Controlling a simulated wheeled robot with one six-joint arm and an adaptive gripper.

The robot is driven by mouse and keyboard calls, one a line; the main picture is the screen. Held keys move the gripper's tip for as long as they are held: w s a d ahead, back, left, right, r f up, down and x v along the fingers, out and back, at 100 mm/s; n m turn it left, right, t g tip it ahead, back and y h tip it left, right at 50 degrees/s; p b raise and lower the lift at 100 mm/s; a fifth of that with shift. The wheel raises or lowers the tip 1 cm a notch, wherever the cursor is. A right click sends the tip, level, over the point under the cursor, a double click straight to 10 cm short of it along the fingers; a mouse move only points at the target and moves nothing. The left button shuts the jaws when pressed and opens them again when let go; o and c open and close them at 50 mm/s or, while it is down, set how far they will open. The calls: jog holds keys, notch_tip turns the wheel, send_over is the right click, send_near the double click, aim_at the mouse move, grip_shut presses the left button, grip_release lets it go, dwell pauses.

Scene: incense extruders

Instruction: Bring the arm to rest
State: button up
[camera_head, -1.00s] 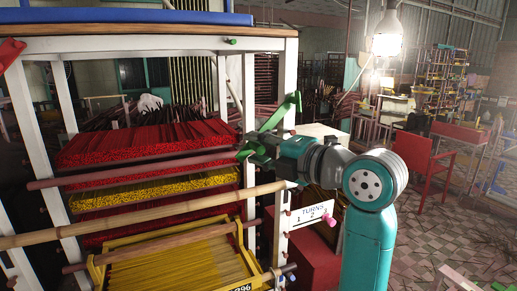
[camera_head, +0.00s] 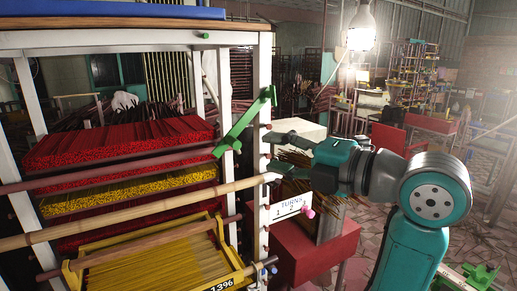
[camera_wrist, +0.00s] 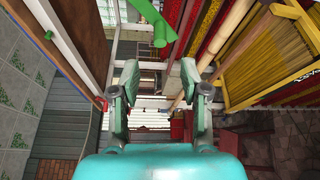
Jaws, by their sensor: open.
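My gripper (camera_head: 276,151) is open and empty at the right post of the white-framed rack (camera_head: 263,95). It points left toward the rack, with my teal arm reaching in from the right. A green lever (camera_head: 243,125) slants up to the right, just left of and above the gripper, and looks apart from it. In the wrist view the two fingers (camera_wrist: 160,80) stand spread with nothing between them. The green lever (camera_wrist: 152,24) lies beyond the fingertips there.
The rack holds red (camera_head: 120,144) and yellow (camera_head: 130,192) stick bundles, with a bamboo pole (camera_head: 130,212) across its front. A "TURNS 1 2" sign (camera_head: 288,207) and a red box (camera_head: 315,252) stand right of it. Red chairs and shelves are farther back.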

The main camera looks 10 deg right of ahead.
jog(key=shift+s+d, duration=0.45)
jog(key=shift+s, duration=0.15)
notch_tip(320, 180, down, 27)
jog(key=d+m+t+h, duration=0.3)
jog(key=m+h, duration=0.2)
jog(key=m, duration=1.1)
jog(key=s+d+f+m+h, duration=0.2)
jog(key=s+f+m+h, duration=0.4)
jog(key=s+f, duration=0.75)
jog(key=s+f+m, duration=0.2)
jog(key=s+m, duration=0.1)
jog(key=s, duration=1)
jog(key=s+f+m+g, duration=0.1)
jog(key=s+f+m, duration=0.1)
jog(key=s, duration=1.1)
jog(key=shift+s+f+m+g, duration=0.3)
jog(key=shift+f+m, duration=0.1)
jog(key=shift+f, duration=0.35)
